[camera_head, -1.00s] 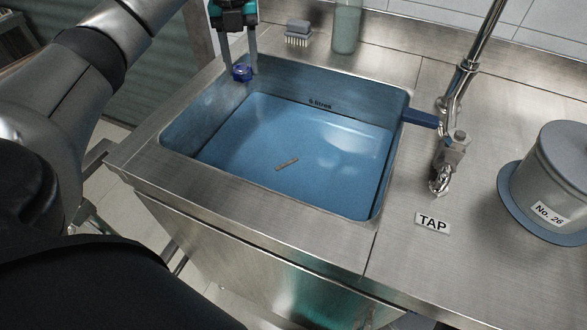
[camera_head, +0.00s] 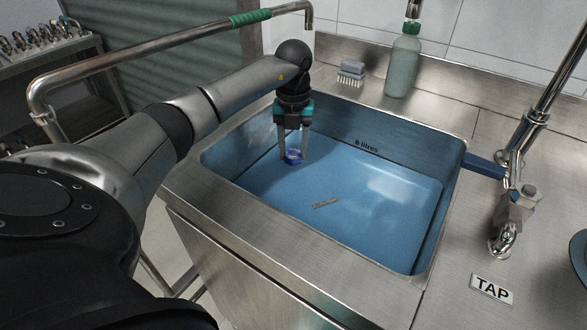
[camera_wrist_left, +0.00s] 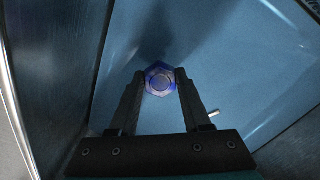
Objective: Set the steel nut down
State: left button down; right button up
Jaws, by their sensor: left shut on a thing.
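The nut (camera_head: 293,156) is small and six-sided, with a blue rim and a greyish middle. My left gripper (camera_head: 292,150) points down inside the back left part of the blue sink basin (camera_head: 425,150) and is shut on the nut. In the left wrist view the nut (camera_wrist_left: 160,78) sits between the two fingertips (camera_wrist_left: 160,82), with the basin floor beyond it. I cannot tell how far the nut is above the floor. My right gripper is not in view.
A small grey bar (camera_head: 326,203) lies on the basin floor, right of the nut. A tap (camera_head: 513,215) stands right of the basin, by a TAP label (camera_head: 491,289). A brush (camera_head: 351,73) and a green-capped bottle (camera_head: 403,65) stand behind. The basin's middle is otherwise clear.

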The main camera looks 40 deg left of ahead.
aim_at(293, 152)
pick_arm(q)
jog(key=shift+f+b, duration=0.45)
jog(key=shift+f, duration=1.25)
jog(key=shift+f+b, duration=0.45)
jog(key=shift+f, duration=0.95)
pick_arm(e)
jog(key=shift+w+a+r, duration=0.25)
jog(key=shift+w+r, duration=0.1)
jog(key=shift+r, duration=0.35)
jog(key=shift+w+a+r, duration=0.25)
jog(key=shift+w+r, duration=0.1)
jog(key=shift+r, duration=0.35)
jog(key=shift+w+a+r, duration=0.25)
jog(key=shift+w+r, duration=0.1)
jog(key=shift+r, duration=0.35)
pick_arm(q)
jog(key=shift+f, duration=0.1)
jog(key=shift+f, duration=0.1)
jog(key=shift+c, duration=1.8)
grip_release()
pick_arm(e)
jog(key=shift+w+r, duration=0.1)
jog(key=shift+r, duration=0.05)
